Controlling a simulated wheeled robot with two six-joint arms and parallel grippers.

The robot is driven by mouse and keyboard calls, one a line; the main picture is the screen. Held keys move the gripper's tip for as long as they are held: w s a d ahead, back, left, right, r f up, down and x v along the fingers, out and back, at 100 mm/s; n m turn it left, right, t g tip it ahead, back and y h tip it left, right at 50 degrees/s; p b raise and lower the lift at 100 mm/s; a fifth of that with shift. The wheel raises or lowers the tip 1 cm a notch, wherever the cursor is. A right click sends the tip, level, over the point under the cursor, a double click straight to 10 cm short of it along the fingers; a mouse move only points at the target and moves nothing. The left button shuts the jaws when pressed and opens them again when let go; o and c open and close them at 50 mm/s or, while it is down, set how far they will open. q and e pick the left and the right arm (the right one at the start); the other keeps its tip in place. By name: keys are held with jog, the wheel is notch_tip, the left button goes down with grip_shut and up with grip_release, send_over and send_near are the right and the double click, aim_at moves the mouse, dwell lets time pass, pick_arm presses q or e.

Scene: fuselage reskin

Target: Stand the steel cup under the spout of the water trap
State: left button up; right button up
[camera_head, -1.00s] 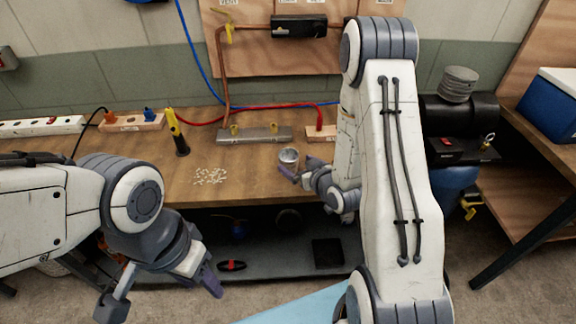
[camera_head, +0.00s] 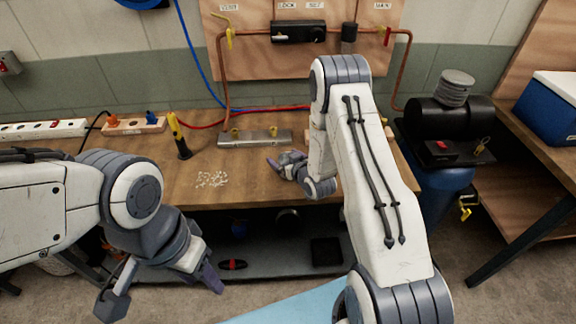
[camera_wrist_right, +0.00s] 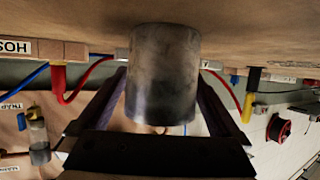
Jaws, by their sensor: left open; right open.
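The steel cup (camera_wrist_right: 164,75) is a plain grey cylinder, large in the right wrist view, where the bench top shows at the top of the picture. It appears to stand upright on the bench. My right gripper (camera_wrist_right: 163,95) is open, with one finger on each side of the cup; contact cannot be told. In the head view my right gripper (camera_head: 281,162) is low over the bench and largely hides the cup. A clear-bodied fitting (camera_wrist_right: 38,140) near a TRAP label appears to be the water trap; its spout is not clear. My left gripper (camera_head: 162,290) is open and empty, in front of the bench.
A metal manifold bar (camera_head: 255,137) with yellow fittings lies behind the right gripper. A yellow-and-black tool (camera_head: 179,137) stands at the left, beside a scatter of small pale pieces (camera_head: 212,179). Copper pipes (camera_head: 223,80) run up the wooden panel.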

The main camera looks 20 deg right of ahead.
jog(key=c, duration=1.5)
